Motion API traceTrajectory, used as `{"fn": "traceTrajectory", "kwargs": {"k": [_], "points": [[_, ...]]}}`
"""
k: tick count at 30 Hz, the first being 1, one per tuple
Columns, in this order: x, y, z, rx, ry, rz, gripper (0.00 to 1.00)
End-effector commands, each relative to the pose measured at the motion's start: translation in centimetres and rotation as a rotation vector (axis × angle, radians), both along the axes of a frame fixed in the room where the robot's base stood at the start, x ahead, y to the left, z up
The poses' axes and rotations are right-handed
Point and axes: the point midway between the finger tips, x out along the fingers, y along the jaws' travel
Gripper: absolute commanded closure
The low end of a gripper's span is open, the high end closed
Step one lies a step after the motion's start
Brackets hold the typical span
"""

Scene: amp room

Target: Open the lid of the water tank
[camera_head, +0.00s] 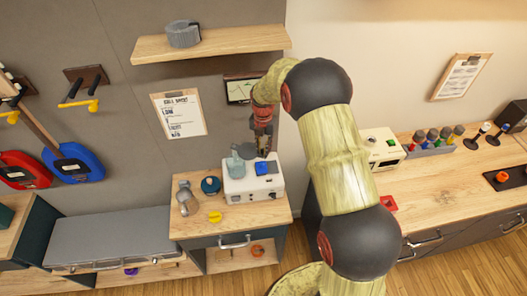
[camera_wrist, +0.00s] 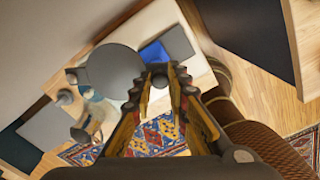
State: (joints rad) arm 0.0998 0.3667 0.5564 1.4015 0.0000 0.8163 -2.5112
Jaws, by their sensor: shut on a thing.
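The water tank (camera_head: 238,168) is a translucent bluish vessel on a white machine (camera_head: 254,181). It shows in the wrist view (camera_wrist: 97,104), partly covered. Its lid (camera_wrist: 115,70) is a grey disc in the wrist view, at the left of my fingertips. In the head view the grey lid (camera_head: 247,149) stands above the tank. My gripper (camera_wrist: 161,73) is shut on the lid's edge; it also shows in the head view (camera_head: 264,150), pointing down just above the machine. The contact itself and any hinge are hard to make out.
A blue panel (camera_head: 264,168) lies on the machine's top. A metal flask (camera_head: 185,198), a teal round item (camera_head: 210,185) and a yellow item (camera_head: 215,216) stand on the wooden cabinet top. A wall shelf (camera_head: 210,44) is above. A wooden counter (camera_head: 450,185) runs to the right.

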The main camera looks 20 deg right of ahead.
Motion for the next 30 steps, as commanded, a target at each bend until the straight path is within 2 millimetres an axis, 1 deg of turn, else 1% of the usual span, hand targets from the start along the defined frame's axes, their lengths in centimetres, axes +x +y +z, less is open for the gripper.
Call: {"fn": "traceTrajectory", "kwargs": {"k": [16, 17, 26, 30], "points": [[0.18, -0.1, -0.03, 0.0, 0.001, 0.019, 1.0], [0.18, -0.1, -0.02, 0.0, 0.001, 0.019, 0.82], [0.2, -0.08, -0.02, 0.0, 0.001, 0.019, 0.65], [0.2, -0.09, -0.02, 0.0, 0.001, 0.019, 0.65]]}}
